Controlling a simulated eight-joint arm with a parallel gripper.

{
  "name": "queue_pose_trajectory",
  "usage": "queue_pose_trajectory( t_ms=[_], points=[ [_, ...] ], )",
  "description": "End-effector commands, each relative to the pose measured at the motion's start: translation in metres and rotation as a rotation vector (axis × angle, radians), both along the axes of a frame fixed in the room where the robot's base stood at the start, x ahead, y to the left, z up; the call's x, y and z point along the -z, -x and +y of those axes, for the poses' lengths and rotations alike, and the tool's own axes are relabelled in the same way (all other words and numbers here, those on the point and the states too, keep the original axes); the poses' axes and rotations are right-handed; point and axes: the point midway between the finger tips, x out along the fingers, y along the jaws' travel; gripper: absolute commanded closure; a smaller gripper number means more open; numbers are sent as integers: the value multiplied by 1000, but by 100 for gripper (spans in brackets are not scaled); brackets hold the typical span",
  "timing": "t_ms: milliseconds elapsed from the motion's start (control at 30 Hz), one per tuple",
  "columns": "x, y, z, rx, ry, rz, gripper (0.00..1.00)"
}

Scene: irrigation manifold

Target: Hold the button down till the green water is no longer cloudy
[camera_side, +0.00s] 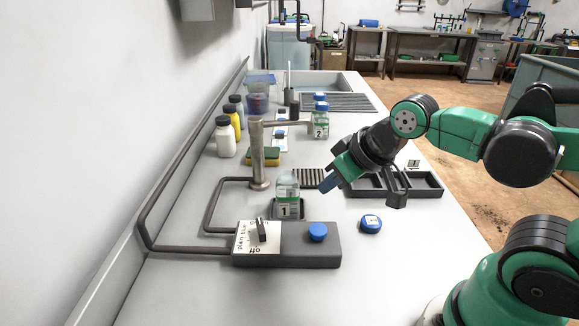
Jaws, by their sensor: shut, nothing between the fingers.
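The control box (310,258) at the front of the bench has a round blue button (318,232) on its right half and a dark switch knob (262,229) on a white labelled plate at its left. My gripper (330,184) is shut and empty, its blue tip pointing down, above and slightly right of the button and apart from it. An uncapped clear bottle marked 1 (287,192) stands on a dark pad beneath the tap (259,155). Its contents look pale greenish; how cloudy they are is too small to tell.
A blue cap marked 1 (370,223) lies right of the box. A capped bottle marked 2 (320,122) stands farther back. A black tray (425,184) lies behind my gripper.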

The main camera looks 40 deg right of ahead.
Motion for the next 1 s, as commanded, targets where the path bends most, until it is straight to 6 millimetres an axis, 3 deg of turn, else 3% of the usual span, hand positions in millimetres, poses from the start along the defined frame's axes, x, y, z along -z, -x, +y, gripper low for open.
queue_pose_trajectory(
  t_ms=[233,367,467,800,1000],
  points=[
    [0,0,0,4,-4,0,100],
    [1,0,0,93,-90,7,100],
    [1,0,-1,264,-256,20,100],
    [-9,-4,-1,1075,-1062,147,100],
    [-16,-7,-2,1350,-1346,226,100]
  ],
)
